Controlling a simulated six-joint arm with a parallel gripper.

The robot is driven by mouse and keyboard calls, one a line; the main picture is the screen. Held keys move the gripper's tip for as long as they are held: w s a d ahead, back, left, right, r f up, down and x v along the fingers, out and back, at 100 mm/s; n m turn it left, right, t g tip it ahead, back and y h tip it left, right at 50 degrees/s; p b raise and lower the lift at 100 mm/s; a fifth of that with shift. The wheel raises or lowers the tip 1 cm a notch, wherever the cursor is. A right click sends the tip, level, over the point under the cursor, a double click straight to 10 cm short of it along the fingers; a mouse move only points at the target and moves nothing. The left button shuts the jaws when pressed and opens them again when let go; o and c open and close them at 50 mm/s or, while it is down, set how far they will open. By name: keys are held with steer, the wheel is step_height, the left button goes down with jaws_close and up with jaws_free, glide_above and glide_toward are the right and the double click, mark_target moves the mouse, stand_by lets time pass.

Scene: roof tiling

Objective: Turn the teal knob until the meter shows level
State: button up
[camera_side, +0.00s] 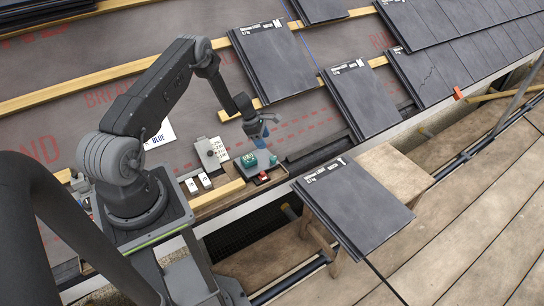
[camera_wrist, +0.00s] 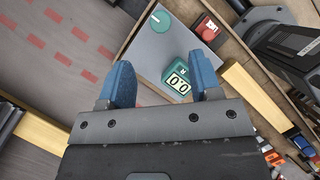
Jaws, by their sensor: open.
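The teal knob (camera_wrist: 160,21) is round with a white mark and sits on a grey plate (camera_wrist: 143,48) in the wrist view. It also shows small in the side view (camera_side: 273,160). The meter is a teal box (camera_wrist: 174,66) beside it; its white display appears to read 0.0, and an R is marked on the box. In the side view the meter (camera_side: 249,160) is left of the knob. My gripper (camera_wrist: 162,76) is open and empty, with its blue fingers apart on either side of the meter in the picture. In the side view my gripper (camera_side: 262,143) hangs above the plate, apart from the knob.
A red switch (camera_wrist: 208,28) sits beside the knob and meter. A yellow wooden strip (camera_side: 218,194), white blocks (camera_side: 198,183) and a grey box (camera_side: 211,154) lie to the left. Dark roof tiles (camera_side: 272,62) lie behind; a tile stack (camera_side: 353,208) stands at front right.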

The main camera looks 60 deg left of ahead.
mark_target(273, 157)
steer(key=x, duration=0.9)
steer(key=shift+w+d+f, duration=0.1)
steer(key=shift+f, duration=0.2)
steer(key=c, duration=0.9)
